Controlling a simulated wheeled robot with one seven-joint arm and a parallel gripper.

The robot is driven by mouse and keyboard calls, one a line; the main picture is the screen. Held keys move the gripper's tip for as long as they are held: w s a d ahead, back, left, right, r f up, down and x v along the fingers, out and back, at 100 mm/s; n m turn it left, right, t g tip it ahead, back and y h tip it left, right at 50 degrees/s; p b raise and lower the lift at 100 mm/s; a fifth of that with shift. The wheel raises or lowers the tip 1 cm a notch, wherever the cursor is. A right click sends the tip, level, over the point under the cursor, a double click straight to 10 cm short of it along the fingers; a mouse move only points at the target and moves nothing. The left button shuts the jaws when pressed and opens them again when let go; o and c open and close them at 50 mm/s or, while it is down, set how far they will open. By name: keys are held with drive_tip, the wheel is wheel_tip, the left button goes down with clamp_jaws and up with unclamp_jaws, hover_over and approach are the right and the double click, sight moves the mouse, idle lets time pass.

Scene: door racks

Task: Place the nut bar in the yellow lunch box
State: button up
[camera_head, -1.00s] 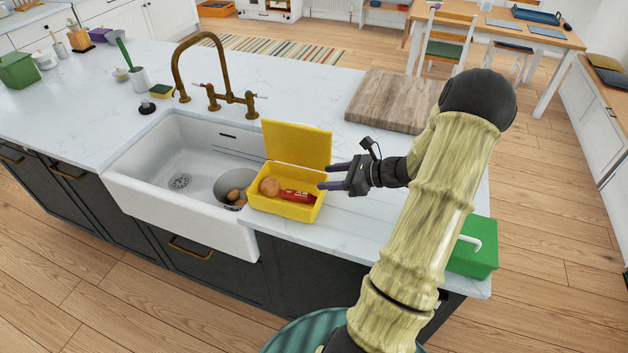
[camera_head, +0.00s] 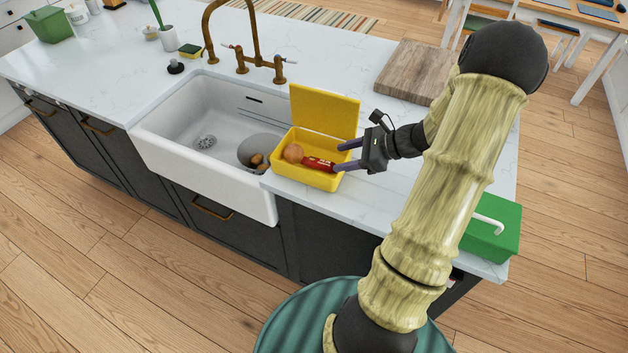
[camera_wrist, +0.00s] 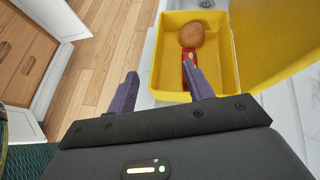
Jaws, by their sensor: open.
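The yellow lunch box (camera_head: 312,181) stands on the counter at the right of the sink, its lid (camera_head: 325,111) raised at the back. It also shows in the wrist view (camera_wrist: 161,62). A red bar, which looks like the nut bar (camera_head: 319,163), lies inside next to a round brown item (camera_head: 293,153). In the wrist view the nut bar (camera_wrist: 188,70) is partly hidden by a finger. My gripper (camera_head: 343,156) is open and empty, with its fingers at the right edge of the box. The fingers also show in the wrist view (camera_wrist: 163,88).
The white sink (camera_head: 190,120) has a grey bowl (camera_head: 258,148) with brown items in it. A brass faucet (camera_head: 245,60) stands behind. A wooden board (camera_head: 415,72) lies at the back right, and a green box (camera_head: 492,230) stands at the counter's right end.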

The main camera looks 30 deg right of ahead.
drive_tip(key=s+a+r+n+g+h, duration=0.2)
drive_tip(key=s+a+n+h, duration=0.2)
drive_tip(key=a+n, duration=0.5)
drive_tip(key=s+a+r+n+g+h, duration=0.2)
drive_tip(key=s+a+n+h, duration=0.3)
drive_tip(key=a+n, duration=0.4)
drive_tip(key=s+n+g, duration=0.1)
drive_tip(key=n, duration=0.5)
drive_tip(key=shift+a+r+n, duration=0.2)
drive_tip(key=shift+r+n, duration=0.2)
drive_tip(key=shift+s, duration=0.1)
drive_tip(key=shift+c, duration=0.2)
